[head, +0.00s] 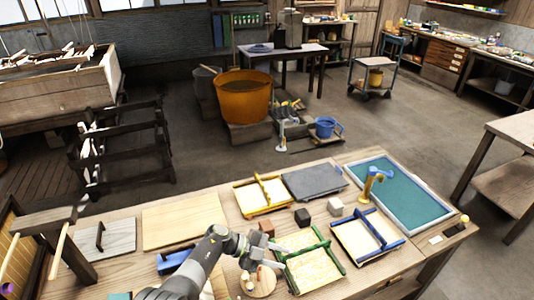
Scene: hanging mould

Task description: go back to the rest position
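My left arm comes in from the bottom edge and bends to the right over the workbench (135,268). My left gripper (278,257) is above the bench, beside the left edge of a green-framed mould (332,262). Its two pale fingertips look apart, with nothing visible between them. A round wooden piece (262,286) lies just below it, partly covered. My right gripper is not in view.
A yellow-framed mould (239,200), a grey slab (314,181), a blue-framed mould (396,245) and a teal-filled tray (428,210) crowd the bench's right half. Small blocks and a blue tool (174,261) lie near my arm. A wooden board (183,220) lies behind it.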

